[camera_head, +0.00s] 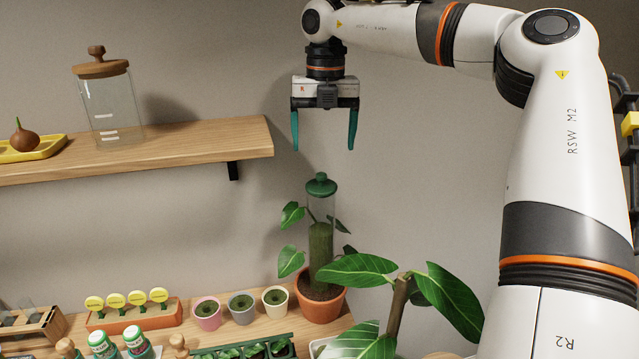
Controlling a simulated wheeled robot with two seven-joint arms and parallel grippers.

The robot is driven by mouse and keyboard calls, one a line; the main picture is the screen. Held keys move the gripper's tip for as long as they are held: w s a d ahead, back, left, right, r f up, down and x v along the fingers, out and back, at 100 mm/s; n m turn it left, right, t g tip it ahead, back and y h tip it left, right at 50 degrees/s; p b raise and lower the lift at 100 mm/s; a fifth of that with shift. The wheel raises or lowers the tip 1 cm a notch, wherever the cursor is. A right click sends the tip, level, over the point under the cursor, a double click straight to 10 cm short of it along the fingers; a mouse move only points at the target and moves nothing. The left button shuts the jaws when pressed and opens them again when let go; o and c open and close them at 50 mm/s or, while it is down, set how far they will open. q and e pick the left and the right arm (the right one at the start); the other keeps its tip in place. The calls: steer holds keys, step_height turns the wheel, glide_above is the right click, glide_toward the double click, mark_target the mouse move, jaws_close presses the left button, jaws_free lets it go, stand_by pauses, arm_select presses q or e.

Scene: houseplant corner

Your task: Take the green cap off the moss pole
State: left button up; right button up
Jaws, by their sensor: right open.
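The green cap (321,184) is a dark green lid with a knob, seated on top of the moss pole (320,240). The pole is a clear tube with green moss inside, standing upright in a terracotta pot (319,299) with leaves around it. My right gripper (323,146) points straight down above the cap, with a clear gap between them. Its two green fingers are wide apart with nothing between them. My left gripper is out of view.
A wooden shelf (200,143) at left holds a glass jar (108,105) and a yellow tray (48,151). Small pots (241,306) and a planter (133,317) with yellow labels stand left of the moss pole. A large-leaved plant (400,296) stands close in front, at right.

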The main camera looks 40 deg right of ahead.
mark_target(322, 174)
step_height(322, 174, down, 4)
steer(key=shift+w+d+r+p, duration=0.15)
steer(key=shift+p, duration=0.25)
steer(key=shift+w+f+p, duration=0.15)
steer(key=shift+f+p, duration=0.25)
steer(key=shift+f, duration=0.05)
steer(key=f, duration=0.1)
steer(key=f+p, duration=0.1)
steer(key=f, duration=0.1)
steer(key=w+f+p, duration=0.1)
steer(key=shift+d+f, duration=0.3)
steer(key=shift+d, duration=0.05)
steer(key=shift+s+a, duration=0.1)
steer(key=shift+c, duration=1.4)
steer(key=c, duration=0.8)
